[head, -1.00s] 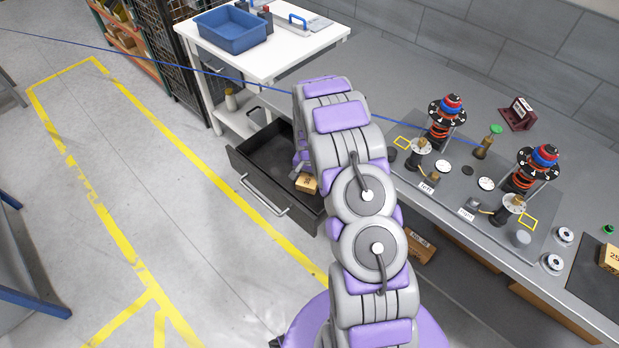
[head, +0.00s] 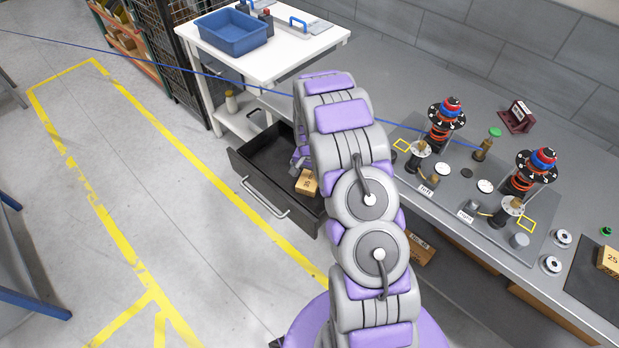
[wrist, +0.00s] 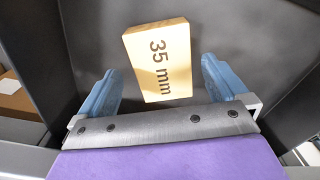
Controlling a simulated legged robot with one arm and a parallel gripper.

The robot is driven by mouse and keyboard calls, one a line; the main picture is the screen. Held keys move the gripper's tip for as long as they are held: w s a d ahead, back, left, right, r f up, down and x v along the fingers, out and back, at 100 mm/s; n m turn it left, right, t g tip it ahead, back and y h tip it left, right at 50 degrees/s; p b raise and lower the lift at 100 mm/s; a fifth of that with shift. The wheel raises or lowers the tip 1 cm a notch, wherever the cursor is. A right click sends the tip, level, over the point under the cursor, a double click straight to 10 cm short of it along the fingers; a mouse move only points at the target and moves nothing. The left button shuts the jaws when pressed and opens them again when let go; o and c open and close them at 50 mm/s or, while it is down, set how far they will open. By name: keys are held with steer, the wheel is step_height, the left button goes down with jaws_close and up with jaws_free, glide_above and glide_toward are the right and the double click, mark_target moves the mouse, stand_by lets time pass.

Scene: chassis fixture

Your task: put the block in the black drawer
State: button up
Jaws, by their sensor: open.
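The black drawer (head: 262,180) stands pulled out below the workbench in the head view. The tan block (head: 306,182) is within the drawer's outline, near its right front part and partly beside my arm. In the wrist view the block (wrist: 158,60) shows its "35 mm" face, over the dark drawer interior (wrist: 240,30). My gripper (wrist: 159,72) is open, with a blue finger on each side of the block and visible gaps between. I cannot tell whether the block rests on the drawer floor. My arm hides the gripper's fingertips in the head view.
A white table with a blue bin (head: 232,32) stands behind the drawer. The grey workbench carries a fixture plate (head: 455,190) with coil posts and discs at the right. A cardboard box (wrist: 15,95) shows left in the wrist view. Floor left of the drawer is clear.

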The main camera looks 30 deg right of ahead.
mark_target(310, 180)
step_height(310, 180, up, 9)
steer(key=p, duration=0.2)
steer(key=s+a+r+n, duration=0.2)
steer(key=s+a+r, duration=0.25)
steer(key=r, duration=0.25)
steer(key=s+a+r+n, duration=0.1)
steer(key=s+a+r, duration=0.2)
steer(key=s+r, duration=0.3)
steer(key=s+a+r+n, duration=0.2)
steer(key=s+a+r, duration=0.1)
steer(key=s, duration=0.6)
steer(key=s+a+r+n+g, duration=0.1)
steer(key=s+r, duration=0.4)
steer(key=s, duration=0.5)
steer(key=s+a+r+n, duration=0.3)
steer(key=s+a+r, duration=0.1)
steer(key=s, duration=0.6)
steer(key=shift+a+g, duration=0.35)
steer(key=shift+g, duration=0.05)
